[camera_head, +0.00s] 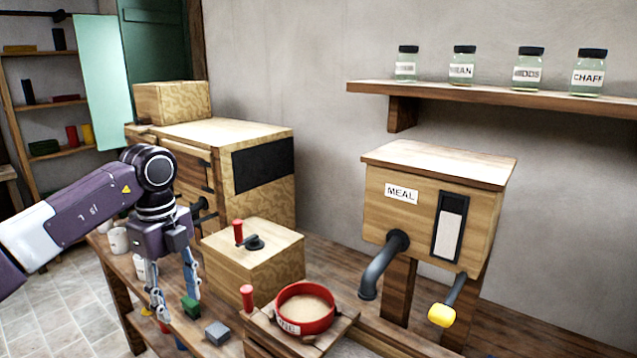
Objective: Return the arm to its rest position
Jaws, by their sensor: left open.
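My left arm comes in from the left, and its gripper (173,305) points down over the front left of the wooden bench (212,338). The gripper is open, with its two fingers apart and nothing seen between them. A small green block (191,307) lies close by the right finger; I cannot tell if they touch. A grey block (217,333) lies a little further right. My right gripper is not in view.
A red round sieve (305,312) holding meal stands right of the gripper. A wooden box with a red-handled crank (252,262) stands behind it. The MEAL bin (432,205) with its pipe and yellow-ended lever stands further right. A white mug (118,240) stands left of the gripper.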

